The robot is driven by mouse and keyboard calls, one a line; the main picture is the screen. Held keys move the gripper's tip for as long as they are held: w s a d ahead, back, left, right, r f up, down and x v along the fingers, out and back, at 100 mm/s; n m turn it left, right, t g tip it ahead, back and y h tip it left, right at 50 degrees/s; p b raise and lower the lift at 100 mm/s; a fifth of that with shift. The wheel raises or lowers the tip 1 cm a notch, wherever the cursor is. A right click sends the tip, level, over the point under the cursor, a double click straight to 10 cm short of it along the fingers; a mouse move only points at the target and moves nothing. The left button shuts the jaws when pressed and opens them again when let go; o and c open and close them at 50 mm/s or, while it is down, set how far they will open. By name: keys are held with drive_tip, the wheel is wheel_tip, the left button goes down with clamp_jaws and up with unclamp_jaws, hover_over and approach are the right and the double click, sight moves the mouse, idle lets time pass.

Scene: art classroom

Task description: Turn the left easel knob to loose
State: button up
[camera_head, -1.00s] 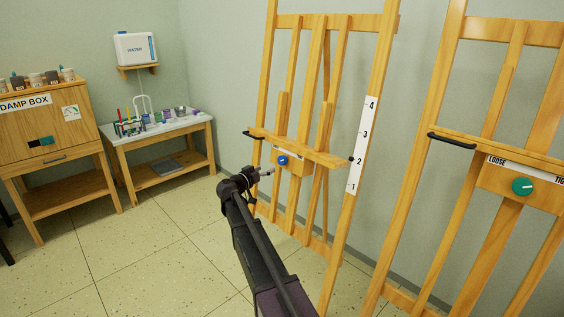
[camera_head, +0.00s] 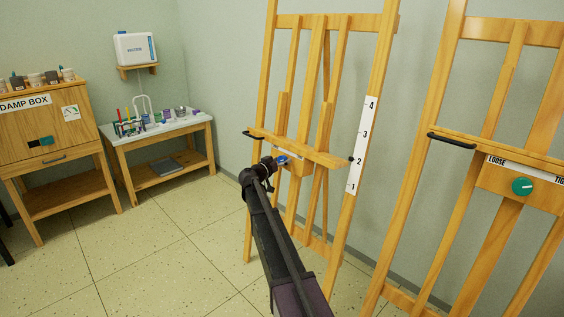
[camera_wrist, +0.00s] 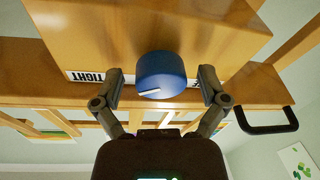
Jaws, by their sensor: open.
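The left easel (camera_head: 264,70) stands against the wall. Its blue knob (camera_wrist: 162,74) with a white pointer line sits on a wooden block in the wrist view, where the picture is turned over. The word TIGHT shows on the label (camera_wrist: 87,77) left of the knob; the other end of the label is mostly hidden. My gripper (camera_wrist: 160,84) is open, with one finger on each side of the knob and a gap showing on both sides. In the head view my gripper (camera_head: 272,162) partly covers the blue knob (camera_head: 283,160).
A second easel (camera_head: 443,90) with a green knob (camera_head: 522,186) stands to the right. A black handle (camera_wrist: 268,120) juts from the left easel's tray near my gripper. A supply table (camera_head: 160,130) and a damp box (camera_head: 45,130) stand at the left. Open floor lies between.

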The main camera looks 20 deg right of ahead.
drive_tip(key=c, duration=1.1)
drive_tip(key=shift+c, duration=0.2)
drive_tip(key=shift+n, duration=0.5)
drive_tip(key=n+y+p, duration=0.1)
drive_tip(key=n, duration=0.4)
drive_tip(key=shift+r+n+t+p, duration=0.15)
drive_tip(key=shift+n+t+p, duration=0.15)
drive_tip(key=shift+t+p, duration=0.1)
drive_tip(key=n+p, duration=0.1)
drive_tip(key=n, duration=0.2)
drive_tip(key=n+y, duration=0.1)
drive_tip(key=n, duration=0.2)
drive_tip(key=shift+w+y+p, duration=0.1)
drive_tip(key=shift+y+p, duration=0.2)
drive_tip(key=shift+p, duration=0.1)
drive_tip(key=n+g+p, duration=0.1)
drive_tip(key=n, duration=0.5)
drive_tip(key=shift+y+p, duration=0.35)
drive_tip(key=shift+y, duration=0.05)
drive_tip(key=n+g+p, duration=0.1)
drive_tip(key=n, duration=0.4)
drive_tip(key=shift+f, duration=0.2)
drive_tip(key=shift+a, duration=0.1)
